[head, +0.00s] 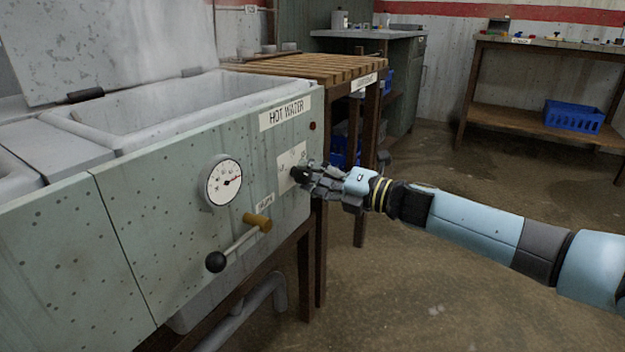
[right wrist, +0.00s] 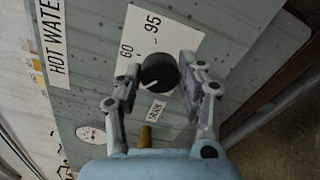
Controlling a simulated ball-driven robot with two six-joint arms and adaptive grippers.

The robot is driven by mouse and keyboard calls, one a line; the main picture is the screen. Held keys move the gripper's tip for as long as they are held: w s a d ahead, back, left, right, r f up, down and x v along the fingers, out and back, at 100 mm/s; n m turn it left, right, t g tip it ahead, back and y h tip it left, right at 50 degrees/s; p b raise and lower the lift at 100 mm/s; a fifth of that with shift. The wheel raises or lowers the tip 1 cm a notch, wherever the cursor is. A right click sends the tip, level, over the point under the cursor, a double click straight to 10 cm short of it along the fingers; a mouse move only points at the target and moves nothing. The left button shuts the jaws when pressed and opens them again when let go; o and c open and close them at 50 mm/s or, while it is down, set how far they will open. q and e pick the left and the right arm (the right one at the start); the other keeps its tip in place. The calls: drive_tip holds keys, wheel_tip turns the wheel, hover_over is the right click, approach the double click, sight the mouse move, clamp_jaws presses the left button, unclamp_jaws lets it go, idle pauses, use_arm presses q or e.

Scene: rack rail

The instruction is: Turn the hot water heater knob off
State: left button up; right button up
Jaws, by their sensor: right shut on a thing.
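The hot water heater knob (right wrist: 158,72) is round and black with a white pointer line. It sits on a white dial plate (right wrist: 181,37) marked 60 and 95, with a small label (right wrist: 157,109) I cannot read surely. In the right wrist view the pointer line is at the knob's lower left. My right gripper (head: 302,175) reaches the front panel below the HOT WATER sign (head: 285,112). Its fingers (right wrist: 160,78) are on both sides of the knob, shut on it. In the head view the fingers largely hide the knob. My left gripper is not in view.
A round gauge (head: 222,183) and a lever with a black ball (head: 215,262) are left of the dial plate. A small red light (head: 312,126) is above it. A slatted wooden table (head: 310,67) stands behind. The floor at right is open.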

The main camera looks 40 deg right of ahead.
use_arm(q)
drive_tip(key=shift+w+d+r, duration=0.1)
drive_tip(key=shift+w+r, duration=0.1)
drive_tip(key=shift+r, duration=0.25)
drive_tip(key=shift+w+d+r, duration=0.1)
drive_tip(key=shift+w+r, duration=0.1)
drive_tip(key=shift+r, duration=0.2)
use_arm(e)
drive_tip(key=shift+f+n, duration=0.1)
drive_tip(key=shift+n, duration=0.7)
drive_tip(key=o, duration=1.1)
drive_tip(key=shift+o, duration=0.2)
drive_tip(key=shift+s, duration=0.1)
drive_tip(key=v, duration=1.2)
